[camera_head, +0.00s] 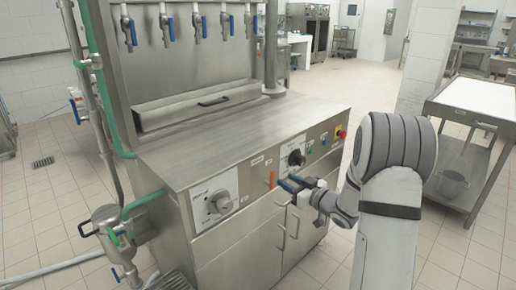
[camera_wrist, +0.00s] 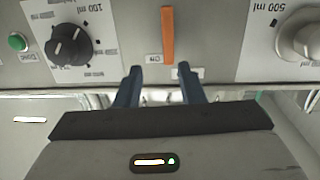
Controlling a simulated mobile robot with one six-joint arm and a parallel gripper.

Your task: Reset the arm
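My gripper (camera_head: 290,184) is in front of the control panel of the steel filling machine (camera_head: 240,125), near an orange lever (camera_head: 271,180). In the wrist view my gripper (camera_wrist: 158,78) has its two blue fingers apart with nothing held between them. There the orange lever (camera_wrist: 167,35) stands upright beyond the fingertips, above the gap between them. I cannot tell whether a finger touches the panel.
A dark dial (camera_wrist: 70,46) and green button (camera_wrist: 17,42) sit left of the lever in the wrist view; a pale knob (camera_wrist: 302,40) sits right. In the head view, cabinet handles (camera_head: 282,236) stick out below. A side table (camera_head: 478,97) stands right, with open floor between.

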